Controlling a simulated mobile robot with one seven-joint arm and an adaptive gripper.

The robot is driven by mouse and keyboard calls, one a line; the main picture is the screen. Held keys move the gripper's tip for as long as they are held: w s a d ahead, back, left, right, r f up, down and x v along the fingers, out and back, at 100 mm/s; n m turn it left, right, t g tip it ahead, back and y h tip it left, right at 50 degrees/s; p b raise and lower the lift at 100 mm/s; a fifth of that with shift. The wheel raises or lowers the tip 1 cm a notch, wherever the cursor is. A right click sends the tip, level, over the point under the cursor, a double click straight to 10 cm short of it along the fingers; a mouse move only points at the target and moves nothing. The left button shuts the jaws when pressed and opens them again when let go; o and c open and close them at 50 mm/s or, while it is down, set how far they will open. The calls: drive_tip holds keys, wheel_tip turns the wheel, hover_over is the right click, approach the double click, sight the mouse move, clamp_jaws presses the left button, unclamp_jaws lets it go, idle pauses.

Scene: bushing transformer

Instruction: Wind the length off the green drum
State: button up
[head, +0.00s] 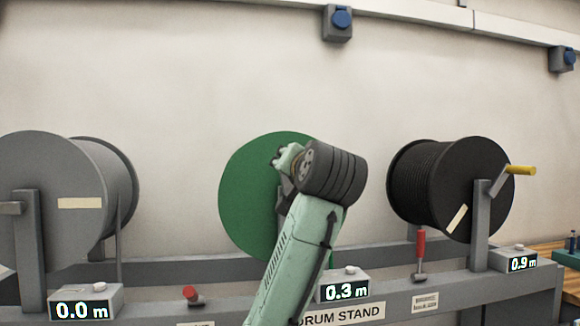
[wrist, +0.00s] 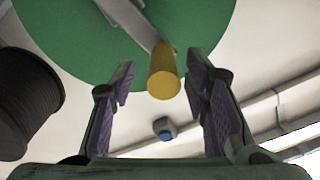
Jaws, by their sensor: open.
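The green drum (head: 245,200) stands in the middle of the drum stand (head: 400,303), partly hidden behind my arm. Its face (wrist: 90,50) also fills the top of the wrist view. A yellow crank handle (wrist: 163,76) on a grey crank arm sticks out from the drum toward the camera. My gripper (wrist: 162,85) is open, with its purple finger pads on either side of the handle and apart from it. The counter (head: 346,288) below the green drum reads 0.3 m.
A grey drum (head: 45,180) at the left has a counter (head: 85,306) reading 0.0 m. A black drum (head: 455,190) with a yellow handle (head: 521,170) at the right has a counter (head: 521,262) reading 0.9 m.

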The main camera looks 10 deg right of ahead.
drive_tip(key=s, duration=0.9)
drive_tip(key=shift+s+d, duration=0.2)
drive_tip(key=shift+s, duration=0.15)
drive_tip(key=w+n+t+p, duration=0.1)
drive_tip(key=w+n, duration=0.1)
drive_tip(key=w, duration=0.2)
drive_tip(key=w+r+n+t+p, duration=0.1)
drive_tip(key=w+n+t, duration=0.1)
drive_tip(key=w, duration=0.3)
drive_tip(key=w+a+n+t+p, duration=0.1)
drive_tip(key=w+n, duration=0.1)
drive_tip(key=w, duration=0.2)
drive_tip(key=shift+w+r, duration=0.15)
drive_tip(key=shift+w, duration=0.2)
drive_tip(key=shift+w+r+t, duration=0.1)
drive_tip(key=shift+w+t, duration=0.2)
drive_tip(key=shift+w, duration=0.1)
